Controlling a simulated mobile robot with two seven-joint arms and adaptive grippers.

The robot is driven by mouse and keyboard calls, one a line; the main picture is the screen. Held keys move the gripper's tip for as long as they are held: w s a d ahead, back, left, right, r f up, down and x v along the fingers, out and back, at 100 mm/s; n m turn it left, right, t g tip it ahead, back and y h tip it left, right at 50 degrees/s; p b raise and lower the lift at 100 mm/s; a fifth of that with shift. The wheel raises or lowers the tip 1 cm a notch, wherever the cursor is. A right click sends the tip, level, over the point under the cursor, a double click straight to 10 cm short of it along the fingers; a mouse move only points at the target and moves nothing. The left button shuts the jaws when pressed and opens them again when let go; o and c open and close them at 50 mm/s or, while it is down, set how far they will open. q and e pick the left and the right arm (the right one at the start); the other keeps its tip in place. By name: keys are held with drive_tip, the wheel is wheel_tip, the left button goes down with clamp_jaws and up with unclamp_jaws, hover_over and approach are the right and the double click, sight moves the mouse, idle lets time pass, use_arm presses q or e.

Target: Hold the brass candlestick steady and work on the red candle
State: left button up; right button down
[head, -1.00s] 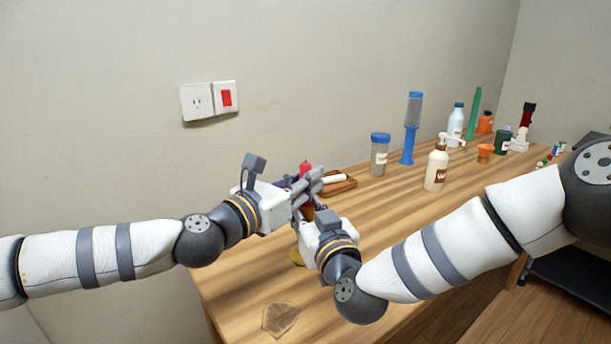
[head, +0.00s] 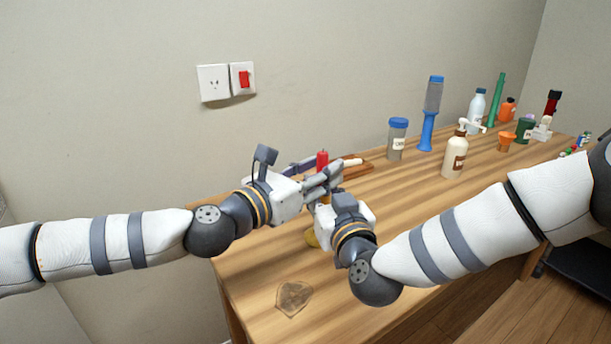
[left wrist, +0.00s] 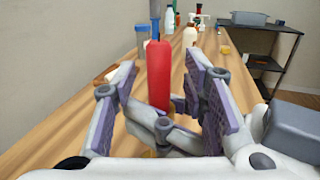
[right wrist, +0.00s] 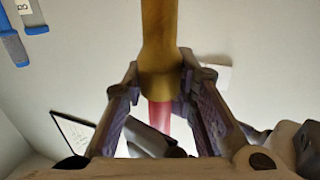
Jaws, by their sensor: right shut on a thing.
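The red candle (head: 322,160) stands upright in the head view, its lower part hidden behind my grippers. My left gripper (head: 328,176) is open beside it; in the left wrist view the red candle (left wrist: 159,78) stands between the spread fingers (left wrist: 160,88), with gaps on both sides. The brass candlestick (head: 311,239) shows only as a bit of yellow base below my right gripper (head: 322,203). In the right wrist view the brass candlestick (right wrist: 160,45) passes between the fingers of my right gripper (right wrist: 160,90), which is shut on it. The red candle (right wrist: 160,114) shows beyond it.
A brown wooden tray (head: 362,169) lies behind the grippers. A blue-lidded jar (head: 397,140), a blue brush-like item (head: 427,130) and a cream pump bottle (head: 454,155) stand farther right. A flat brown patch (head: 294,298) lies near the front. The table's middle right is clear.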

use_arm(q)
drive_tip(key=v, duration=1)
drive_tip(key=shift+s+a, duration=0.25)
drive_tip(key=shift+s, duration=0.05)
use_arm(e)
drive_tip(key=c, duration=1.2)
unclamp_jaws()
